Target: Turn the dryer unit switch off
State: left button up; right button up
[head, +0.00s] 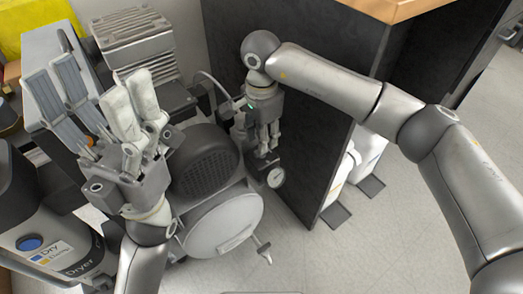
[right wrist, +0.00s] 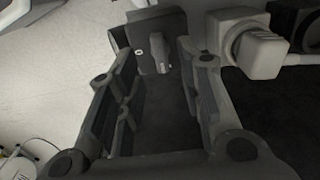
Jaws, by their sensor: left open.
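The dryer unit, a dark cylinder with a white label (head: 48,246) reading "Dry" and "Dryer", stands at lower left in the head view. My left gripper (head: 95,88) is open, fingers pointing up the picture, above the machinery beside the dryer. I cannot make out the dryer switch for certain; my left gripper hides part of that area.
A ribbed grey compressor head (head: 135,40), a dark motor (head: 203,160) and a round pale tank end (head: 222,222) fill the left and middle. A black cabinet panel (head: 315,130) stands close to my right arm. Floor at the bottom right is clear.

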jog(key=shift+f+b, duration=0.85)
jog(key=shift+f, duration=1.05)
grip_shut()
